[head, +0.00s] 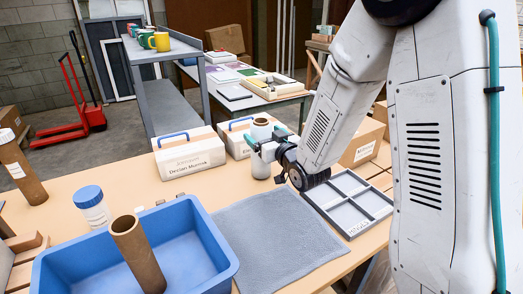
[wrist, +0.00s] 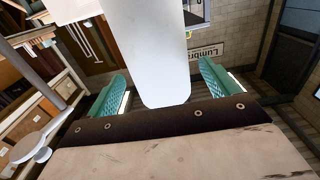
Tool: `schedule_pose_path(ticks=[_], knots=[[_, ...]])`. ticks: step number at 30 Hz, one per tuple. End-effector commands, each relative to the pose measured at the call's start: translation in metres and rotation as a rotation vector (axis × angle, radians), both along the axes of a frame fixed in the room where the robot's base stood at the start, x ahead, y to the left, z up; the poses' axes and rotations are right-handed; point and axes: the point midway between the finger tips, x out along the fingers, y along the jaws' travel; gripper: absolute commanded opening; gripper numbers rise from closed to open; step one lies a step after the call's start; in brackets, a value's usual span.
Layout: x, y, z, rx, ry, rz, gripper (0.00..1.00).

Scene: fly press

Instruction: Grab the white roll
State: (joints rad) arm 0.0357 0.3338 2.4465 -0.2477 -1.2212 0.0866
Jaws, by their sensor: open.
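The white roll (head: 261,167) stands upright on the wooden table, beside the boxes with blue handles. My gripper (head: 263,143) is around its upper half in the head view, with a teal finger to each side. In the wrist view the white roll (wrist: 146,50) reaches down from the top edge between the two teal fingers of my gripper (wrist: 165,90). The fingers are open, with a visible gap on both sides of the roll. The roll's far side is hidden.
A blue bin (head: 190,245) holding a brown tube (head: 138,255) stands at the front left. A grey mat (head: 265,235) and a divided tray (head: 347,203) lie nearby. White boxes with blue handles (head: 188,155) stand close behind. A blue-lidded jar (head: 91,207) stands left.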

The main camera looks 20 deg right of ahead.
Motion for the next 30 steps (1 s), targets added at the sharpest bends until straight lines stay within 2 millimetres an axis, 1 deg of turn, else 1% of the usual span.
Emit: schedule_pose_path(ticks=[3, 7, 10, 16, 25, 26, 30], knots=[[0.019, 0.005, -0.002, 0.0, 0.0, 0.001, 0.87], [0.035, 0.008, -0.002, 0.0, 0.001, 0.0, 0.87], [0.039, 0.009, -0.002, 0.0, 0.001, 0.0, 0.87], [0.039, 0.009, -0.001, 0.0, 0.001, 0.0, 0.87], [0.039, 0.009, -0.001, 0.0, 0.002, 0.0, 0.04], [0.04, 0.009, 0.0, 0.0, -0.001, 0.0, 0.0], [0.04, 0.009, 0.0, 0.0, -0.001, 0.0, 0.0]])
